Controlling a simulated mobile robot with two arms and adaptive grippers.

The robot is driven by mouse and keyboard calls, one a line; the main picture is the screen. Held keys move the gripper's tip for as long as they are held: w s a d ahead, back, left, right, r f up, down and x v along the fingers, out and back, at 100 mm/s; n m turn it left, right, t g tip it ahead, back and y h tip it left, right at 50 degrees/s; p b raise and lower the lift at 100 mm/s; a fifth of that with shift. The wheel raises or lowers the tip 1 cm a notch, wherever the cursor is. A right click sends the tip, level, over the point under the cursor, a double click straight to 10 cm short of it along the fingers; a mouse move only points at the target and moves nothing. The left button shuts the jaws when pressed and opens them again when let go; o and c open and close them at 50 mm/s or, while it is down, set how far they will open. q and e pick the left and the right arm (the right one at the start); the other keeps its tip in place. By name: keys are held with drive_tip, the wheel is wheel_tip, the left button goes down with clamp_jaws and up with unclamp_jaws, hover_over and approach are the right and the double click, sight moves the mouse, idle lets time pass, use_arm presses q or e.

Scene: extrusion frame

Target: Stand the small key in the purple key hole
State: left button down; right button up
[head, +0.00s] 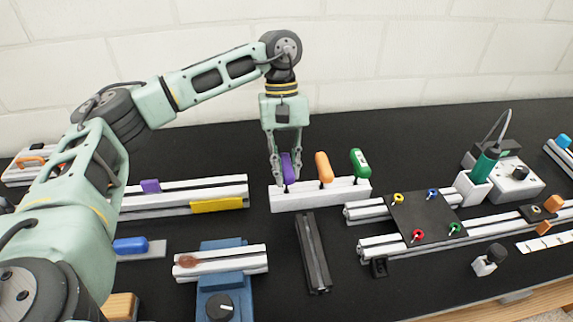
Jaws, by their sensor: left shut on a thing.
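My left gripper (286,155) points straight down, with its fingers shut on the purple key (287,170). The key is upright at the left end of a white block (348,193). Its lower tip meets the block's top in the picture, but I cannot tell how far it sits in a hole. An orange key (324,167) and a green key (359,162) stand upright to its right in the same block. The purple key hole itself is hidden by the key and fingers. My right gripper is not in view.
A rail with purple and yellow pieces (216,205) lies left of the block. A dark rail (313,254) lies in front. A black plate with coloured knobs (426,217) is on the right. A green tool (485,162) stands in a white holder. Open black mat lies behind the block.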

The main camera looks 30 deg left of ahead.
use_arm(q)
drive_tip(key=shift+f+b, duration=0.35)
drive_tip(key=shift+f, duration=0.15)
drive_tip(key=c, duration=1.5)
unclamp_jaws()
drive_tip(key=shift+r, duration=0.1)
drive_tip(key=v, duration=1.1)
drive_tip(key=shift+w+a+r, duration=0.15)
drive_tip(key=shift+r, duration=0.2)
